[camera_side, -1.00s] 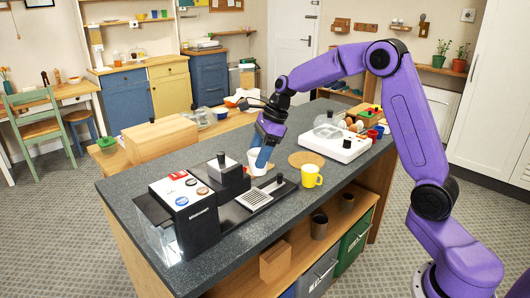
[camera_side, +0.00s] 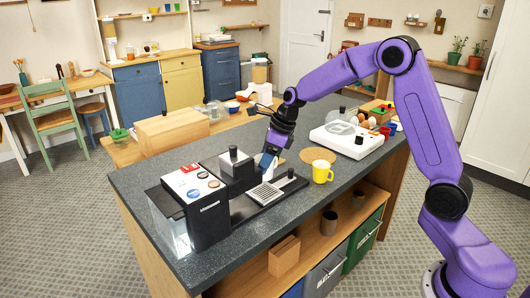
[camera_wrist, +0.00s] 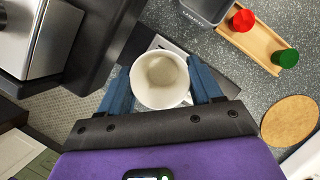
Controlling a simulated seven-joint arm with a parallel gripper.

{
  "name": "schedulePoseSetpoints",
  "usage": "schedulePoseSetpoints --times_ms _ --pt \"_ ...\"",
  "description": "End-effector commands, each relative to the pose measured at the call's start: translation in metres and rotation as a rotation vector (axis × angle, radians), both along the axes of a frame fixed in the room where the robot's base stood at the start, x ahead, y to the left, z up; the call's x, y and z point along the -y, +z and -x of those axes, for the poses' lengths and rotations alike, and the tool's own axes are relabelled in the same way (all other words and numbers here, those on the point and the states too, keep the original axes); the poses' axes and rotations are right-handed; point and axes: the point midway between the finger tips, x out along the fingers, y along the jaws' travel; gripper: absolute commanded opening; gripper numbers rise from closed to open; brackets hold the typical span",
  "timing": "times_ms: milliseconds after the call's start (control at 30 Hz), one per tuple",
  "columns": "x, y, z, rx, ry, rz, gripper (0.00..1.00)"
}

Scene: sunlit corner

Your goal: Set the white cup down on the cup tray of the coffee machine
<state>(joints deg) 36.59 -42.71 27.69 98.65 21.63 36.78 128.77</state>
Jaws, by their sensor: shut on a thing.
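The white cup (camera_wrist: 160,80) sits between the two blue fingers of my gripper (camera_wrist: 161,90), with its open top facing the wrist camera. My gripper is shut on it. In the side view my gripper (camera_side: 267,161) is just behind the cup tray (camera_side: 266,193), a slotted light plate in a black base. The cup is mostly hidden there by the fingers. The black and white coffee machine (camera_side: 207,220) stands to the left of the tray. I cannot tell the exact gap between the cup's bottom and the surface below.
A black block with a knob (camera_side: 236,170) stands close left of my gripper. A yellow mug (camera_side: 322,172) and a round cork mat (camera_side: 318,155) are to the right. A white appliance (camera_side: 346,140) lies beyond.

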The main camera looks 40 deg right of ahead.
Motion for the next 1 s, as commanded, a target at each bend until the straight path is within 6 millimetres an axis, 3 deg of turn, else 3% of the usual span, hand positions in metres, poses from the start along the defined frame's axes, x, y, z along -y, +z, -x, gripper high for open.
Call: schedulePoseSetpoints --times_ms 500,1000 --pt "0.000 -0.040 0.000 -0.002 -0.001 0.000 0.27" --pt "0.000 -0.045 0.000 0.001 0.000 -0.001 0.27"
